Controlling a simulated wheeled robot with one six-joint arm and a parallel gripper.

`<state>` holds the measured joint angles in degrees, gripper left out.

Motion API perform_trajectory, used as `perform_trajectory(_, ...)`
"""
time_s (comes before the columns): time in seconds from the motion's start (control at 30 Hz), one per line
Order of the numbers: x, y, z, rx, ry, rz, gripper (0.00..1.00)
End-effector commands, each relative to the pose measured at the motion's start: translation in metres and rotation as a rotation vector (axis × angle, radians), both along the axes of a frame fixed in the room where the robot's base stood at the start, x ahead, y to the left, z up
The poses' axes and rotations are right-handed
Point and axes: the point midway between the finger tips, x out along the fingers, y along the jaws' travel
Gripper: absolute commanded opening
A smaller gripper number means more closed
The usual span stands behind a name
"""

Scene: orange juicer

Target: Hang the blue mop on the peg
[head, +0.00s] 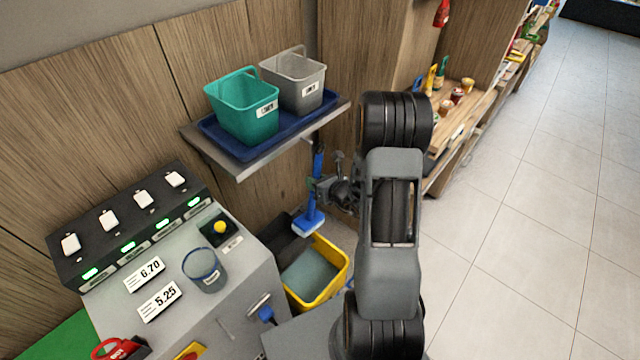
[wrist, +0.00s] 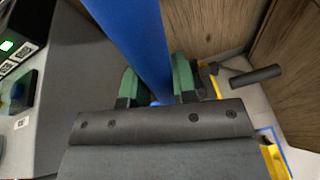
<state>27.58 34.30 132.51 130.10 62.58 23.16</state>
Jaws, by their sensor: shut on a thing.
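The blue mop (head: 318,160) hangs upright, its blue head (head: 308,222) low beside the yellow bucket. In the wrist view its thick blue handle (wrist: 136,40) runs between the green finger pads. My gripper (head: 320,187) is shut on the handle, and it also shows in the wrist view (wrist: 158,88). A dark round bar (wrist: 257,76), which looks like the peg, sticks out near the wooden wall in the wrist view. It is to the right of the handle and apart from it. I cannot make out the peg clearly in the head view.
A metal shelf (head: 240,172) with a blue tray, a teal bin (head: 240,105) and a grey bin (head: 292,78) is above and left of my gripper. The yellow bucket (head: 335,285) stands below. A grey counter (head: 225,290) is at left. Open tiled floor (head: 530,220) lies right.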

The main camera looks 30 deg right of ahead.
Motion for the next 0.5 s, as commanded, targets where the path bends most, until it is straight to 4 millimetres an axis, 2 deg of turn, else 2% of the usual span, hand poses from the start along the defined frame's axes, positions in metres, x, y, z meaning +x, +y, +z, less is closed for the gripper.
perform_trajectory(0.5, 0.031, 0.012, -0.001, -0.001, -0.004, 0.001, 0.00)
